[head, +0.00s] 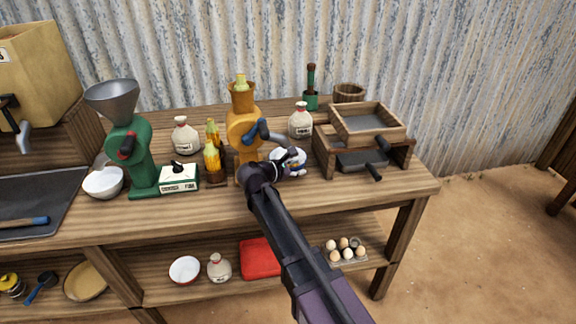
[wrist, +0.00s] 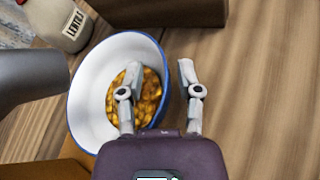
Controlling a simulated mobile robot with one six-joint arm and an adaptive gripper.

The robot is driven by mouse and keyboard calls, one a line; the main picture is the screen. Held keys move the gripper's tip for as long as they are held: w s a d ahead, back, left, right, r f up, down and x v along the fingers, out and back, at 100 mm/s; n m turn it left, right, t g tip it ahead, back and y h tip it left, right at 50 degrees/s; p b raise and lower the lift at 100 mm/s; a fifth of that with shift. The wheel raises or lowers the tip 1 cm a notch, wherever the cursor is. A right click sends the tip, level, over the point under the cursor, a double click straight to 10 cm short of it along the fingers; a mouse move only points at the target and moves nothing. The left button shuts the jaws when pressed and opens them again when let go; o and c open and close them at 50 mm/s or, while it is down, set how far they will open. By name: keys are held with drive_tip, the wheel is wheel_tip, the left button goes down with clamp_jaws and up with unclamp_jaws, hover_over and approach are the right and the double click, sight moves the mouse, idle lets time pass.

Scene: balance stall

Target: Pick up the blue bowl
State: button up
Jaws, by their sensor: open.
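The blue bowl (wrist: 88,100) has a white inside, a blue rim and orange-yellow kernels (wrist: 152,92) in it. In the head view the bowl (head: 278,157) stands on the counter beside the orange mill, partly hidden by my gripper (head: 290,163). In the wrist view my gripper (wrist: 160,68) is open at the bowl's right side. Its left finger is over the inside of the bowl and its right finger is outside the rim, so the right wall lies between them. I cannot tell whether either finger touches it.
The orange mill (head: 243,128) stands close left of the bowl. A wooden sieve box (head: 326,150) is to the right, and a lentils jar (head: 300,122) is behind. A green mill (head: 130,155) and white bowl (head: 103,183) stand left. The counter's front right (head: 390,186) is clear.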

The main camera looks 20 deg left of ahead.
idle(0.3)
clamp_jaws()
drive_tip(key=shift+r, duration=0.2)
wheel_tip(320, 180, up, 4)
drive_tip(key=p, duration=0.4)
drive_tip(key=shift+f, duration=0.2)
drive_tip(key=s+d, duration=0.4)
drive_tip(key=s, duration=0.3)
drive_tip(key=s+d, duration=0.5)
drive_tip(key=s, duration=0.3)
drive_tip(key=shift+s+d+f, duration=0.15)
drive_tip(key=shift+d+f, duration=0.05)
drive_tip(key=shift+d, duration=0.05)
drive_tip(key=shift+s+a, duration=0.1)
drive_tip(key=shift+a, duration=0.05)
idle(0.5)
